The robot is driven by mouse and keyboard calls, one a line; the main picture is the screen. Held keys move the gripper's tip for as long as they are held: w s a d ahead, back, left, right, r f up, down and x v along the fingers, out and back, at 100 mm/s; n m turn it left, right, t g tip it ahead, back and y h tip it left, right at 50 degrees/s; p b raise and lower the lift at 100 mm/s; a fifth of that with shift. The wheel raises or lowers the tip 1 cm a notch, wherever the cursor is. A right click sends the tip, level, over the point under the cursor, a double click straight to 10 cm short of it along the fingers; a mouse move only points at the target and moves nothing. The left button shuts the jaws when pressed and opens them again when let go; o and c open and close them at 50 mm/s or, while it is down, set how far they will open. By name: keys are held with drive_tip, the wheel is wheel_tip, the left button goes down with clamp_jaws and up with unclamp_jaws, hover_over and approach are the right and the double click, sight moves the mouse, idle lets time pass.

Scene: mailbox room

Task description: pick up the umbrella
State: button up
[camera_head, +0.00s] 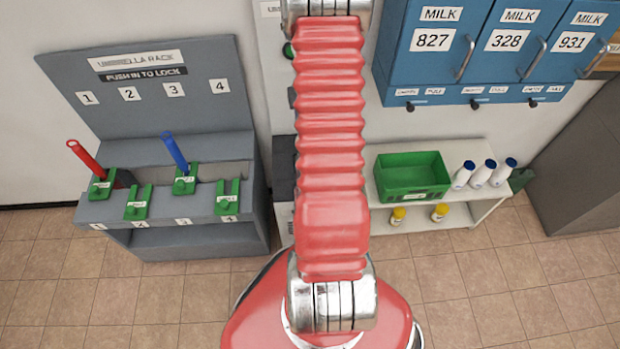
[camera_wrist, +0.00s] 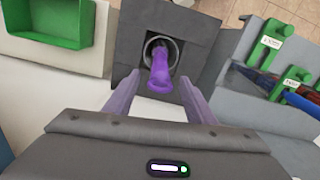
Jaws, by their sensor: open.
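A purple object with a rounded end (camera_wrist: 162,72), possibly an umbrella handle, stands in a round hole in a dark grey box (camera_wrist: 203,38) in the wrist view. My gripper (camera_wrist: 159,78) is open, with one finger on each side of the purple object and gaps visible between. In the head view, a red umbrella (camera_head: 86,155) stands in slot 1 of the grey umbrella rack (camera_head: 190,207), and a blue umbrella (camera_head: 174,153) stands in slot 3. Slots 2 and 4 hold no umbrella. The gripper and the purple object are hidden in the head view.
A green crate (camera_head: 412,185) and several white bottles (camera_head: 481,175) stand on a white shelf at right, with yellow-capped bottles (camera_head: 440,212) below. Blue milk lockers (camera_head: 480,45) hang above. The rack is close on the right in the wrist view. Open tiled floor lies in front.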

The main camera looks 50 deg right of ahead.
drive_tip(key=shift+f, duration=0.25)
drive_tip(key=shift+c, duration=0.5)
clamp_jaws()
idle(0.4)
